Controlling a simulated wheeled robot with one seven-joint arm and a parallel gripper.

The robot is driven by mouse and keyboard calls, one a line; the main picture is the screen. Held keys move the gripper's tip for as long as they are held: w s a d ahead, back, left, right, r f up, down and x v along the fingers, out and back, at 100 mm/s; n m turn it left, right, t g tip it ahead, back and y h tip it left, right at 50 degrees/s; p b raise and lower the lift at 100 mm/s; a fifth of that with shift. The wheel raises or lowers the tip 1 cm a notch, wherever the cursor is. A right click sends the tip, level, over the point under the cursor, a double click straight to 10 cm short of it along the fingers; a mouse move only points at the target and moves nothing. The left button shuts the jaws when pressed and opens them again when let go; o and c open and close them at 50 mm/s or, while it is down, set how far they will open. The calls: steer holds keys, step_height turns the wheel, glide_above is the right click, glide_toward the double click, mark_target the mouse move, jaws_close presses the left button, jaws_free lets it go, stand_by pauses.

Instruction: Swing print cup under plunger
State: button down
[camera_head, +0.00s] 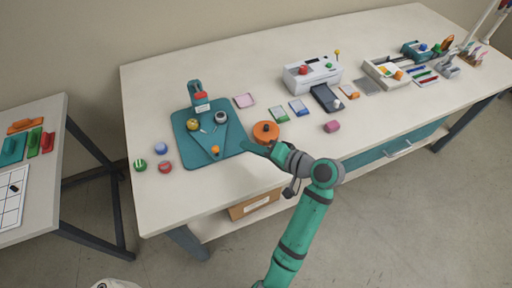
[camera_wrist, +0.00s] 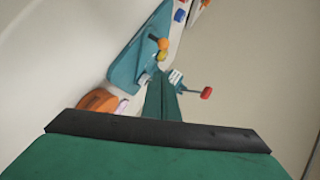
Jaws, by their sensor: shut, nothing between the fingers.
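The teal press base (camera_head: 183,150) lies flat at the left of the bench; it also shows tilted in the wrist view (camera_wrist: 122,68). On it sits a V-shaped teal swing plate (camera_head: 222,136) with an orange knob (camera_head: 215,150) at its near corner. A yellow cup (camera_head: 193,125) and a white-and-black round piece (camera_head: 221,117) sit at its far corners. The teal plunger post with a red part (camera_head: 200,98) stands at the base's back edge, behind the cups. My gripper (camera_head: 244,147) is shut and empty by the base's right edge, apart from the knob.
An orange round tub (camera_head: 265,132) stands close beside my gripper. A pink square (camera_head: 244,100), a white machine (camera_head: 312,74) and a dark tray (camera_head: 326,98) are farther right.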

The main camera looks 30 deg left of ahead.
steer(key=x, duration=0.5)
steer(key=shift+s, duration=0.1)
steer(key=shift+s+a+f, duration=0.5)
steer(key=shift+s+a, duration=0.25)
steer(key=shift+a, duration=0.05)
steer(key=shift+s+a+f, duration=0.3)
steer(key=shift+s+a, duration=0.05)
steer(key=shift+a, duration=0.15)
steer(key=shift+w+d, duration=0.1)
